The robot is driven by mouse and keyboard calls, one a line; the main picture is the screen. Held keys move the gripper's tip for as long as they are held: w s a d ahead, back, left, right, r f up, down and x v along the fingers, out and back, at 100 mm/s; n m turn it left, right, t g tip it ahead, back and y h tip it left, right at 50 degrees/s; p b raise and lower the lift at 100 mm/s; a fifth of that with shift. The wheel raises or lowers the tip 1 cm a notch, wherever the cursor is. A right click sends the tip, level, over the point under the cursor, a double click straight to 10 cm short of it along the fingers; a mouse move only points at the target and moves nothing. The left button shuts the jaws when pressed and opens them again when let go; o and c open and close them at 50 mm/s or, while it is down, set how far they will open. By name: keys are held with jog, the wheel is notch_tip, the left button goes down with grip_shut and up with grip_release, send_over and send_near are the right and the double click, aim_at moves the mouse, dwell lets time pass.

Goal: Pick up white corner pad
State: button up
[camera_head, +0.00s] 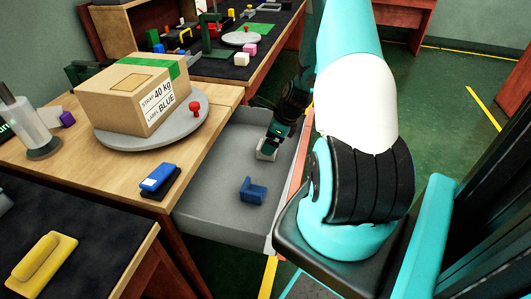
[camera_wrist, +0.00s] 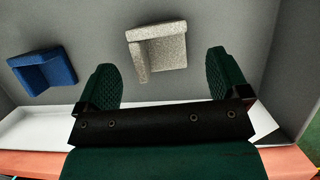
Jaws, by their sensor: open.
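The white corner pad (camera_wrist: 160,52) is a speckled, pale L-shaped piece lying on the grey floor of an open drawer (camera_head: 215,205). In the head view the pad (camera_head: 267,149) shows at the drawer's far right, just below my gripper (camera_head: 279,140). In the wrist view my gripper (camera_wrist: 163,85) is open, with its two green ribbed fingers apart. The pad lies ahead of the gap between the fingertips, nearer the left finger. No contact shows, and nothing is held. The height of the fingers above the pad is hard to tell.
A blue corner pad (camera_head: 253,190) lies in the same drawer; it also shows left of my gripper in the wrist view (camera_wrist: 43,70). The drawer's wall (camera_wrist: 40,125) runs close beneath my gripper. A cardboard box (camera_head: 140,95) stands on a round grey turntable (camera_head: 120,139) on the wooden bench.

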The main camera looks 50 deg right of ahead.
jog(key=x, duration=0.4)
jog(key=shift+w+a+f, duration=0.1)
jog(key=shift+w, duration=0.1)
jog(key=c, duration=1)
